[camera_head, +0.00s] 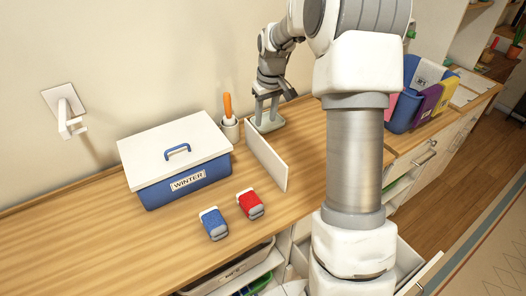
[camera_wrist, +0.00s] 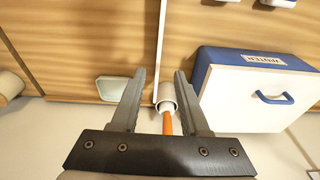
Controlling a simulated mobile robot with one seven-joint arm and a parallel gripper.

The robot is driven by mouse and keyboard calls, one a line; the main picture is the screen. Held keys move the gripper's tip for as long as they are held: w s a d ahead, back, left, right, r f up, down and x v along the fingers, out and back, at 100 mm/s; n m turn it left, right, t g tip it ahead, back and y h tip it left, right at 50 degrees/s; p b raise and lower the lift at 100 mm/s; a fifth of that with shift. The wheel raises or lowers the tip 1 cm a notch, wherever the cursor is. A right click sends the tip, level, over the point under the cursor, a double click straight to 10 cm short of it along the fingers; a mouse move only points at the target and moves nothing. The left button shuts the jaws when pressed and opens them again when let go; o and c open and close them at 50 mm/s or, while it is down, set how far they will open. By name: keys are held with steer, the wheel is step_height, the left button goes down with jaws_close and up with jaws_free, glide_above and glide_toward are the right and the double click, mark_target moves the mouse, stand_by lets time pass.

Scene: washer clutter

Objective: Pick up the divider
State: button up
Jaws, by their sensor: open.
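The divider (camera_head: 266,162) is a thin white board standing on its edge on the wooden counter. In the wrist view it is seen nearly edge-on as a narrow white strip (camera_wrist: 160,40). My gripper (camera_head: 267,112) points down near the divider's far end, close to the wall. In the wrist view my gripper (camera_wrist: 160,74) is open, with the strip appearing in line with the gap between its fingers. It holds nothing. How high the fingertips are above the board's top edge is hard to tell.
A white cup (camera_head: 230,131) with an orange-handled tool stands left of the divider's far end. A blue WINTER box (camera_head: 188,188) with a white lid is further left. Blue (camera_head: 214,224) and red (camera_head: 250,204) small items lie in front. A greenish-grey object (camera_wrist: 113,88) lies beside the divider.

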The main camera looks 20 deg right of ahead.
mark_target(263, 140)
steer(key=f, duration=0.3)
steer(key=w+f, duration=0.1)
steer(key=f, duration=0.2)
steer(key=f+p, duration=0.1)
steer(key=f, duration=0.1)
steer(key=shift+w+a+f, duration=0.1)
steer(key=shift+w+f, duration=0.1)
steer(key=shift+f, duration=0.2)
steer(key=shift+w+f+p, duration=0.15)
steer(key=shift+f+p, duration=0.15)
steer(key=shift+f, duration=1.05)
steer(key=shift+w+f+p, duration=0.1)
steer(key=shift+f+p, duration=0.15)
steer(key=shift+f, duration=1.1)
jaws_close()
